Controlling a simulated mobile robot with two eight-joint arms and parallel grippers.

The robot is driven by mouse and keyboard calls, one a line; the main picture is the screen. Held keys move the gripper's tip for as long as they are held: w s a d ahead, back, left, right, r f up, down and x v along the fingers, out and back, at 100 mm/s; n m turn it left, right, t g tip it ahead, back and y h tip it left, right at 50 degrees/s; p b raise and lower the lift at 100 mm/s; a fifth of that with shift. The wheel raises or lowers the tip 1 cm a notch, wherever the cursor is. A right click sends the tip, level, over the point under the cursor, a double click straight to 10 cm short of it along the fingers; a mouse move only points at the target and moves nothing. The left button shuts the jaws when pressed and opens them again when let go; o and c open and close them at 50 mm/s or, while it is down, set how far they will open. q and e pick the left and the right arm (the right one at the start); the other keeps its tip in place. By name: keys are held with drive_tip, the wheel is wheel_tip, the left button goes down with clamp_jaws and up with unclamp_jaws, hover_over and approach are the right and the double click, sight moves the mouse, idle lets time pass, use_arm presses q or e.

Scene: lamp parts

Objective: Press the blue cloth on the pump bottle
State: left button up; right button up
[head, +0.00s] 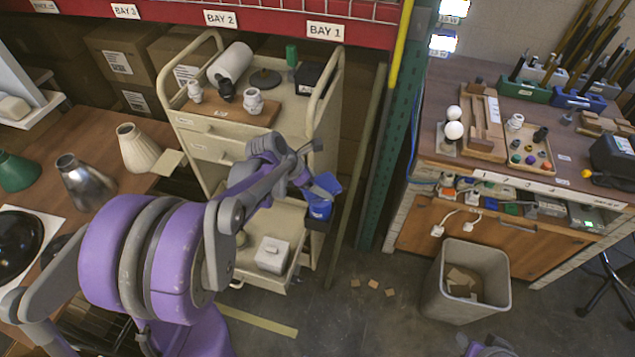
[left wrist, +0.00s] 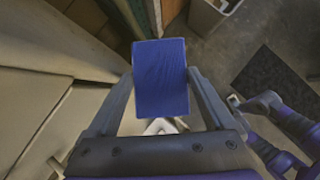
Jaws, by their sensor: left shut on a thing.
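My left gripper (head: 313,186) reaches to the right side of the beige cart. It is shut on the blue cloth (head: 327,184), a flat blue piece that shows between the two fingers in the left wrist view (left wrist: 161,78). Just below it in the head view is another blue patch (head: 318,209) at a dark holder on the cart's side; I cannot tell whether it is cloth or a bottle. I cannot make out the pump bottle for certain. Part of my right arm (head: 488,347) shows at the bottom edge; its fingers are not clear.
The beige cart (head: 212,146) carries a white roll (head: 230,63) and lamp parts on top, and a white box (head: 272,254) below. A grey bin (head: 494,296) stands on the floor at right, by the workbench (head: 432,148).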

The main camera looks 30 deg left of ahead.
use_arm(q)
drive_tip(key=shift+f+b, duration=0.3)
drive_tip(key=shift+f, duration=0.15)
use_arm(e)
drive_tip(key=shift+s+f, duration=0.15)
drive_tip(key=shift+f, duration=0.25)
drive_tip(key=shift+r, duration=0.1)
use_arm(q)
drive_tip(key=shift+r+p, duration=1.85)
drive_tip(key=shift+r, duration=1.75)
use_arm(e)
drive_tip(key=r, duration=0.1)
drive_tip(key=w+r, duration=0.1)
drive_tip(key=r, duration=0.1)
drive_tip(key=w+r, duration=0.1)
drive_tip(key=shift+r, duration=0.4)
use_arm(q)
drive_tip(key=shift+f, duration=0.1)
